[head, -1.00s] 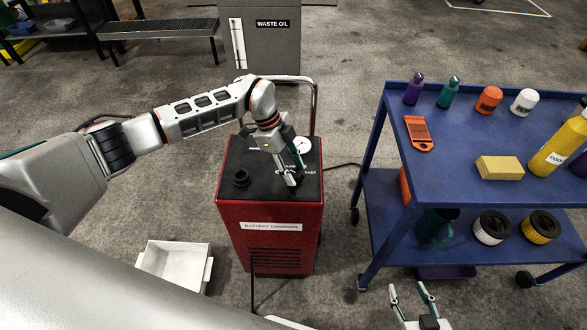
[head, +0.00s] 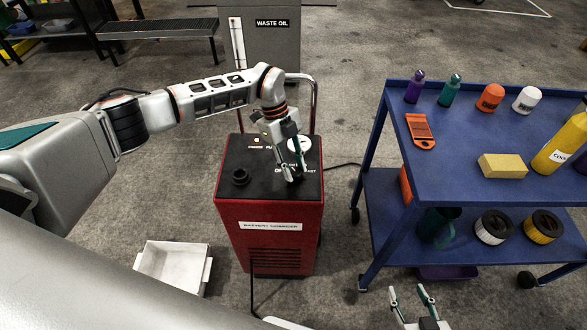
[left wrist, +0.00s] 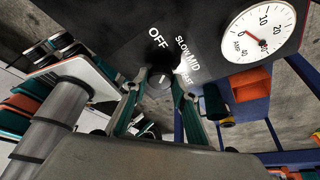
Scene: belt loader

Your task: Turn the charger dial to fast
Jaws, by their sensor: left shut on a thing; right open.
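The red battery charger (head: 232,235) with a black top stands on the floor in the middle of the head view. Its dial (left wrist: 159,79) is a dark knob with a pale mark, seen in the left wrist view near printed OFF, SLOW, MID and FAST labels. I cannot tell which label the mark points to. My left gripper (head: 291,174) reaches down onto the charger top, its fingers shut on either side of the dial; it also shows in the left wrist view (left wrist: 161,88). My right gripper (head: 414,297) is open and empty at the bottom right, away from the charger.
A round gauge (left wrist: 262,33) sits beside the dial labels. A black knob or cap (head: 240,177) stands on the charger's top left. A blue cart (head: 455,150) with bottles and filters stands to the right. A white bin (head: 174,267) lies on the floor at left.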

